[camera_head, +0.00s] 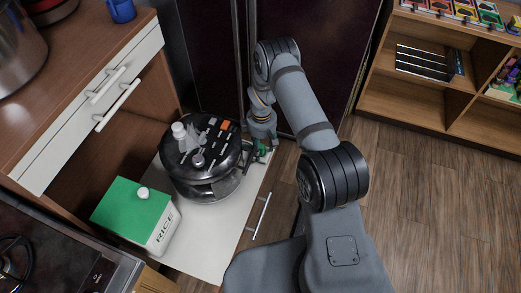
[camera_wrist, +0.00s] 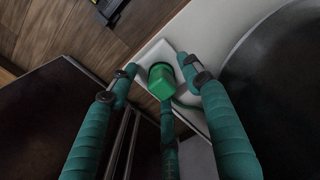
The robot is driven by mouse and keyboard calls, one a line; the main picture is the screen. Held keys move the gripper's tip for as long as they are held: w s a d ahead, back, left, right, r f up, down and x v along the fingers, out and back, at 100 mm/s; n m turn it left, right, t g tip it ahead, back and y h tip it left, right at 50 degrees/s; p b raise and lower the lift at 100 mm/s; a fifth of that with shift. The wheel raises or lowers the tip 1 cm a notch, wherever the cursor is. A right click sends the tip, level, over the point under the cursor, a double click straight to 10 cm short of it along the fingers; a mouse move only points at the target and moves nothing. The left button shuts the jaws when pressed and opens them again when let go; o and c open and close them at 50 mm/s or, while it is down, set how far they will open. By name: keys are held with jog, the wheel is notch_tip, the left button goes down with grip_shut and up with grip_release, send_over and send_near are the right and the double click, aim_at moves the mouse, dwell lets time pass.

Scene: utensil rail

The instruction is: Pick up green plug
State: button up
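The green plug (camera_wrist: 161,82) shows near the middle of the wrist view, on or just above a small white plate-like piece (camera_wrist: 156,50). My gripper (camera_wrist: 158,66) is open, with one finger on each side of the plug. A gap shows on the left; on the right the finger is close, and I cannot tell if it touches. In the head view my gripper (camera_head: 262,148) is low beside the black rice cooker (camera_head: 203,165), by the right edge of the pull-out shelf. A small green patch shows there, partly hidden; I cannot separate plug from fingers.
The rice cooker stands close to my gripper; its dark curved side fills the wrist view's right. A green-lidded rice box (camera_head: 135,212) stands on the white shelf (camera_head: 205,245). A dark cabinet (camera_head: 310,50) rises behind my arm. Wooden floor (camera_head: 430,210) is clear at right.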

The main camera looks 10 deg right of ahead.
aim_at(262, 146)
jog(key=shift+c, duration=1.1)
jog(key=c, duration=0.5)
jog(key=shift+s, duration=0.15)
jog(key=c, duration=0.4)
jog(key=shift+d, duration=0.1)
grip_shut()
notch_tip(262, 146, up, 4)
jog(key=shift+r+b, duration=0.15)
jog(key=shift+b, duration=0.2)
jog(key=s+d+r+b, duration=0.1)
jog(key=s+d+r, duration=0.5)
jog(key=s+d, duration=0.2)
jog(key=shift+r, duration=0.4)
